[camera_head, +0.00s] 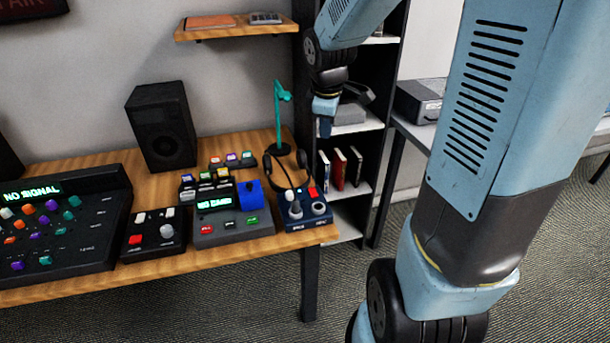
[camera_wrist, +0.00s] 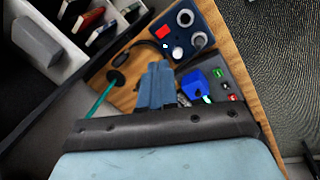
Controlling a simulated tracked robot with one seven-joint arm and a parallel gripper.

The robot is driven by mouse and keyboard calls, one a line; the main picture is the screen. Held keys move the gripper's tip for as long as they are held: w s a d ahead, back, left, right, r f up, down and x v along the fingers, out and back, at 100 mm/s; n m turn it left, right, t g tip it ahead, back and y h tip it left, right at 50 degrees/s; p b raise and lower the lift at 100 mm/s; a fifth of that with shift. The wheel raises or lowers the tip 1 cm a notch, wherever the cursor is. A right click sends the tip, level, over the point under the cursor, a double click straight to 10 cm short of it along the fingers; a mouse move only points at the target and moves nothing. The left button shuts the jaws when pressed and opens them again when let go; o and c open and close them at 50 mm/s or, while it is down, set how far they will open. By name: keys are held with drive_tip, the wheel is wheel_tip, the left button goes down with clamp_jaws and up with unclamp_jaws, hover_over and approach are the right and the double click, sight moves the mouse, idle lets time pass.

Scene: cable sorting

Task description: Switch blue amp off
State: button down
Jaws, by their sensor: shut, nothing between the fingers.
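The blue amp (camera_head: 306,220) is a small dark blue box at the front right corner of the wooden desk. It has a red switch (camera_head: 312,193) at the back and two pale knobs on top. In the wrist view the blue amp (camera_wrist: 178,29) is near the top, with its red switch (camera_wrist: 163,32) on the left. I cannot tell the switch's position. My gripper (camera_head: 325,128) is shut and empty. It hangs above and behind the amp, apart from it. In the wrist view its fingers (camera_wrist: 155,82) lie together, below the amp.
A speaker (camera_head: 162,125) stands farther left. A dark bookshelf (camera_head: 345,205) stands behind the desk's right end.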

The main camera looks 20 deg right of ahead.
sight(312, 189)
drive_tip(key=w+f+n+g+y, duration=0.1)
drive_tip(key=w+f+n, duration=0.4)
drive_tip(key=f, duration=0.5)
drive_tip(key=shift+w+a+f+n, duration=0.2)
drive_tip(key=shift+w+f+n, duration=0.15)
drive_tip(key=shift+w, duration=0.55)
drive_tip(key=f, duration=0.4)
drive_tip(key=w+f, duration=0.1)
drive_tip(key=f, duration=0.8)
drive_tip(key=shift+w+f, duration=0.35)
drive_tip(key=shift+f, duration=0.05)
